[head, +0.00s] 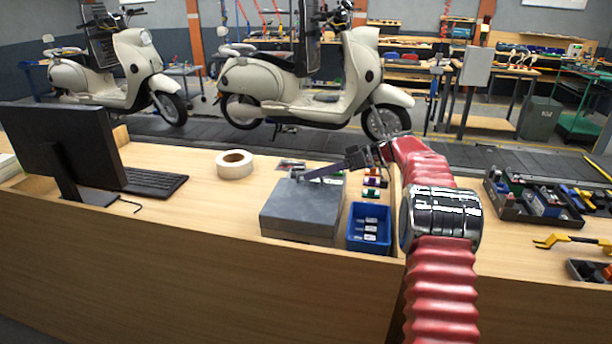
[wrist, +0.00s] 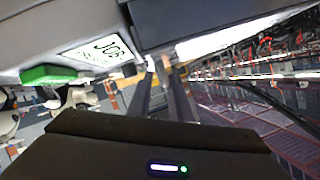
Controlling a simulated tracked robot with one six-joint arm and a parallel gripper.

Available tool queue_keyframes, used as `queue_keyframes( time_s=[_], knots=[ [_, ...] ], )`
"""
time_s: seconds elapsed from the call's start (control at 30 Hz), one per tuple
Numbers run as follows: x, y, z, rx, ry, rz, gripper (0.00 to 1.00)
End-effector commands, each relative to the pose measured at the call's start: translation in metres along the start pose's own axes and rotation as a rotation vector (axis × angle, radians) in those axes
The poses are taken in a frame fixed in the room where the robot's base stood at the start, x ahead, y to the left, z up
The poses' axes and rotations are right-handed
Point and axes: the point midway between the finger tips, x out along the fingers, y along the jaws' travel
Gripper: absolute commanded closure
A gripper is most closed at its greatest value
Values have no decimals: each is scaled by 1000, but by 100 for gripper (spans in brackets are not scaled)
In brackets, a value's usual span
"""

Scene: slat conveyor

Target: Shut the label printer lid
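The label printer (head: 301,212) is a grey box on the wooden counter, left of the blue bin. Its top looks flat; from here I cannot tell whether the lid is fully down. In the wrist view a pale casing with a "JOB" label (wrist: 100,48) and a green part (wrist: 48,75) shows upper left, beside a dark grey slab (wrist: 205,18) that may be the lid. My gripper (head: 300,179) reaches in from the right, at the printer's back edge; contact is unclear. In the wrist view its two dark fingers (wrist: 158,65) stand apart with nothing seen between them.
A blue bin (head: 368,229) with white labels stands close to the printer's right side. A tape roll (head: 235,164), keyboard (head: 153,182) and monitor (head: 66,147) are to the left. A dark parts tray (head: 530,203) is far right. The conveyor with scooters (head: 310,85) runs behind.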

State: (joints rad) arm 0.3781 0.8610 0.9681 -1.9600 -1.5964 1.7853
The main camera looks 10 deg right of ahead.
Motion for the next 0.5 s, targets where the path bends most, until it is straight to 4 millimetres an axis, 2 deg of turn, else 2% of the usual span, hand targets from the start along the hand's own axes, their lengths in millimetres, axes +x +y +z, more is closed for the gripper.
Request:
queue_keyframes(
  time_s=[0.17,0.5],
  knots=[
    [-16,2,0,1,1,4,84],
    [-72,3,0,-1,2,5,84]
  ],
)
